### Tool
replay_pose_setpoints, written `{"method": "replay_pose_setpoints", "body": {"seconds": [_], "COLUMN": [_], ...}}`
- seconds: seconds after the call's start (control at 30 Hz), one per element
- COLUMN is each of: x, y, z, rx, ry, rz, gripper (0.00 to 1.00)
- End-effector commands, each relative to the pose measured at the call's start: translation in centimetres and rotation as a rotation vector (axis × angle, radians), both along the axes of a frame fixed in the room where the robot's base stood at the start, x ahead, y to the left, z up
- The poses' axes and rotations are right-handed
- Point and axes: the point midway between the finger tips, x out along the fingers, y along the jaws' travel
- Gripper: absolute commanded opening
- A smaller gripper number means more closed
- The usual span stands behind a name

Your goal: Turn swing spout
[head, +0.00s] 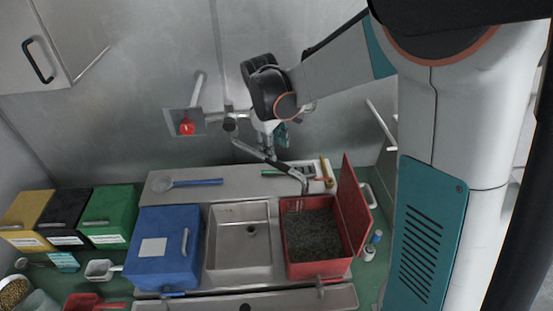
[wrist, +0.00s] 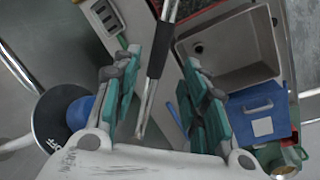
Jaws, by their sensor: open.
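The swing spout (head: 268,157) is a thin metal tube with a dark sleeve. In the head view it slants down to the right, and its bent end is over the back edge of the open red bin (head: 290,259). My gripper (head: 272,138) is at the spout near the back wall; the arm partly hides this contact area. In the wrist view the spout with its black sleeve (wrist: 159,50) runs between the teal fingers of my gripper (wrist: 159,88). The fingers are apart, with gaps on both sides of the tube.
A steel sink (head: 232,246) lies between the red bin and a closed blue bin (head: 165,265). The red lid (head: 354,205) stands up at the right. A red knob (head: 186,128) is on the wall. Yellow, black and green boxes (head: 110,214) stand at the left.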

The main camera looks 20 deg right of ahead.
Motion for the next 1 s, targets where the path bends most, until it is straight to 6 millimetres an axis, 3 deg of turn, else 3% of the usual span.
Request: {"method": "replay_pose_setpoints", "body": {"seconds": [0.2,0.4,0.87,1.0], "x": [0.6,0.9,0.9,0.9], "y": [-0.7,-1.1,-1.3,-1.3], "z": [-4.2,-6.8,-7.9,-7.9], "rx": [0.0,0.0,0.0,0.0], "ry": [0.0,0.0,0.0,0.0], "rz": [-0.001,0.0,0.0,0.0], "gripper": [0.4,0.4,0.4,0.11]}}
